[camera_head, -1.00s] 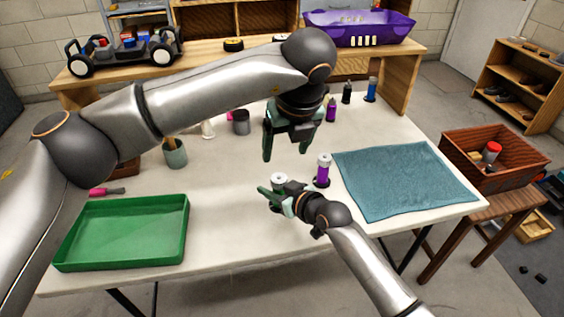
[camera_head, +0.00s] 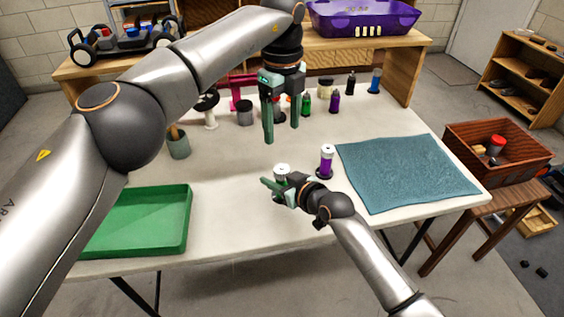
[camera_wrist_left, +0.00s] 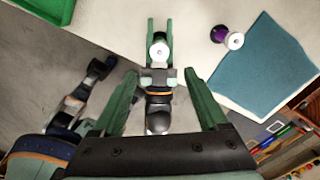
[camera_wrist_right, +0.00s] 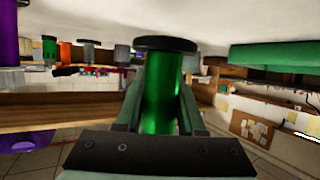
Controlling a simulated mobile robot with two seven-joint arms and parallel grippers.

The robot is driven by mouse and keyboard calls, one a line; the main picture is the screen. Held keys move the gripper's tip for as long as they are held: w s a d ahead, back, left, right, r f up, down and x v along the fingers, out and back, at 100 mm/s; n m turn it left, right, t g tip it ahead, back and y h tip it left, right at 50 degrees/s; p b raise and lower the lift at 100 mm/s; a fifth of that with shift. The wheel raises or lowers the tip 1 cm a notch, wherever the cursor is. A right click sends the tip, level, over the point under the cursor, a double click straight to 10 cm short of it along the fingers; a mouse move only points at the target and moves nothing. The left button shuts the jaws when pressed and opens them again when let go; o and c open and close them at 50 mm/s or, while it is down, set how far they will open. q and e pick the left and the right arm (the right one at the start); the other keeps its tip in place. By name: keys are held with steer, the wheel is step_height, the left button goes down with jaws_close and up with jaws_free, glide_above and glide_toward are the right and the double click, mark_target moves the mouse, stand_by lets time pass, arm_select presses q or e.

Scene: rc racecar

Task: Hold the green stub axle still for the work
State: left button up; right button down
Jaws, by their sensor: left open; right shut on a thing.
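The green stub axle (camera_wrist_right: 160,95) is an upright green cylinder with a black disc at its table end. The right wrist view shows it between the fingers of my right gripper (camera_wrist_right: 162,115), which is shut on it. In the head view only its white round top (camera_head: 281,170) shows clearly; the fingers hide the rest. In the left wrist view the white top (camera_wrist_left: 159,51) sits between the right fingers. My left gripper (camera_head: 282,131) is open and empty, above the table and behind the axle in the head view. Its spread fingers also show in the left wrist view (camera_wrist_left: 165,82).
A purple stub axle (camera_head: 326,163) with a white top stands just right of the green one. A blue mat (camera_head: 405,172) lies right, a green tray (camera_head: 140,220) left. Several bottles, a grey cup (camera_head: 245,113) and a pot (camera_head: 179,145) stand farther back.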

mark_target(282, 168)
arm_select(q)
step_height(282, 168, down, 11)
steer(key=shift+r, duration=0.1)
steer(key=shift+c, duration=0.2)
jaws_close()
stand_by(0.6)
